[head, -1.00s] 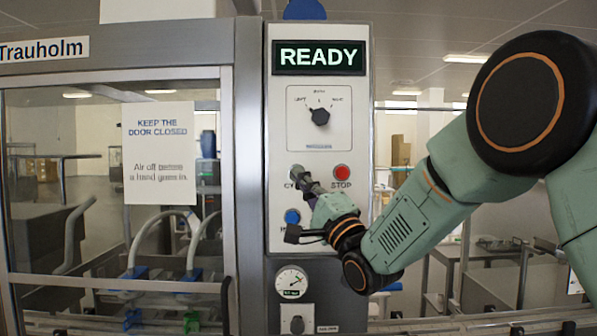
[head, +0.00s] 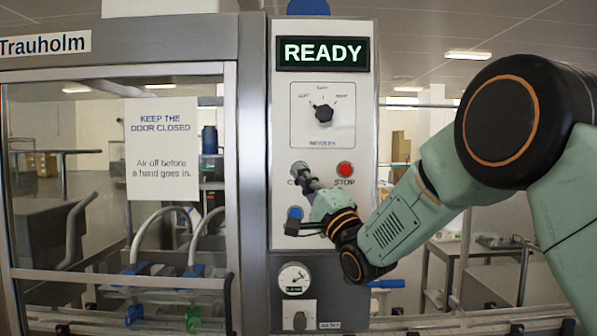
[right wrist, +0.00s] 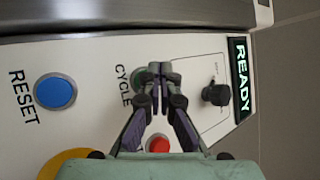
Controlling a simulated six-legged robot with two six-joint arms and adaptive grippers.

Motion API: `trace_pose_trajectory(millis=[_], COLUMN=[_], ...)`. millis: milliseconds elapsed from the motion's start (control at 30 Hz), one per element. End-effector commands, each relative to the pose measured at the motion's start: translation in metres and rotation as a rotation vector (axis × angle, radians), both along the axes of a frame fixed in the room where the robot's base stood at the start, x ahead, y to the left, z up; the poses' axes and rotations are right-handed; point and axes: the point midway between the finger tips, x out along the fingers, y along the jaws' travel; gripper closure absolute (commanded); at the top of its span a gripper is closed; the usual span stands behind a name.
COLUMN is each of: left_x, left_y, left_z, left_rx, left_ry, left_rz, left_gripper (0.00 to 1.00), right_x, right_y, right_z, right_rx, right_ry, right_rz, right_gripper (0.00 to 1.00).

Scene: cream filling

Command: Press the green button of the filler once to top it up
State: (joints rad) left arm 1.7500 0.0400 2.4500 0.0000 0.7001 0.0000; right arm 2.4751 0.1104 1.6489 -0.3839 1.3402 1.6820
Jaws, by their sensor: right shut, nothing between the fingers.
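The filler's control panel (head: 285,140) stands upright in front of me, with a lit READY display (head: 323,54) at its top. In the right wrist view the green button (right wrist: 138,79), beside the word CYCLE, shows partly behind my fingertips. In the head view the gripper covers it. My right gripper (head: 301,171) is shut and empty, with its fingertips at the green button; I cannot tell whether they touch it. It also shows in the right wrist view (right wrist: 158,73). My left gripper is not in view.
The red STOP button (head: 345,169) is just right of my fingertips, and the blue RESET button (head: 294,212) is below. A black selector knob (head: 323,113) is above. A glass door with a warning sign (head: 160,150) is at the left. A gauge (head: 293,279) sits low.

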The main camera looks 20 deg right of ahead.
Motion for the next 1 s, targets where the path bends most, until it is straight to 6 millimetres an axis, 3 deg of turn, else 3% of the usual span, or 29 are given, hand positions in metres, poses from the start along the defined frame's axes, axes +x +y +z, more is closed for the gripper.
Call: trace_pose_trajectory(millis=[1000], left_x=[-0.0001], left_y=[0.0], left_z=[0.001], left_rx=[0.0], left_ry=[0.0], left_rz=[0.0], left_gripper=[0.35], right_x=[0.0061], right_y=[-0.0047], right_z=[0.0007], right_rx=[0.001], right_ry=[-0.001], right_rz=[-0.001], right_gripper=[1.0])
